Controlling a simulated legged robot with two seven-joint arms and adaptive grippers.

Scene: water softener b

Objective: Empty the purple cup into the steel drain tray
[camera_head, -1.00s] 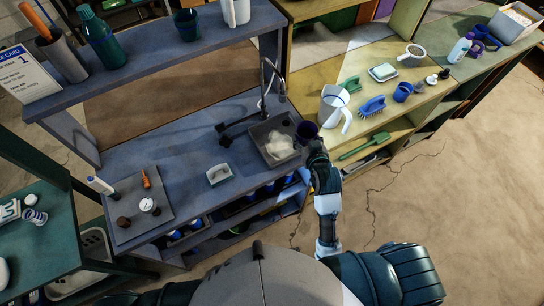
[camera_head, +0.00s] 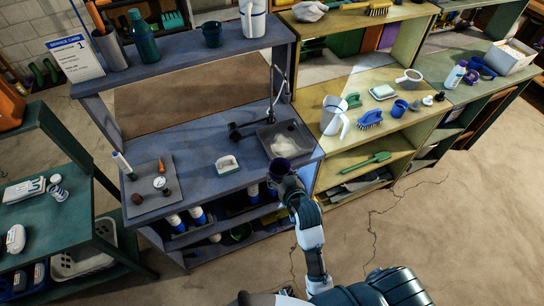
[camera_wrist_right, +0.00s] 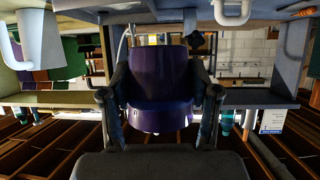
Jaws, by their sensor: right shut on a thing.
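The purple cup (camera_head: 279,167) is held at the front edge of the blue bench, just in front of the steel drain tray. My right gripper (camera_head: 284,179) is shut on it. In the right wrist view the purple cup (camera_wrist_right: 159,85) sits between the two fingers of my right gripper (camera_wrist_right: 160,98). Its contents cannot be made out. The steel drain tray (camera_head: 306,150) lies on the bench's right end, with a pale, whitish heap in it. The cup is apart from the heap. My left gripper is not in view.
A dark tap (camera_head: 277,90) rises behind the tray. A white-and-grey pitcher (camera_head: 333,115) and a blue brush (camera_head: 370,119) stand on the yellow bench to the right. A small white dish (camera_head: 228,165) lies left of the tray. A grey mat (camera_head: 150,190) holds small items.

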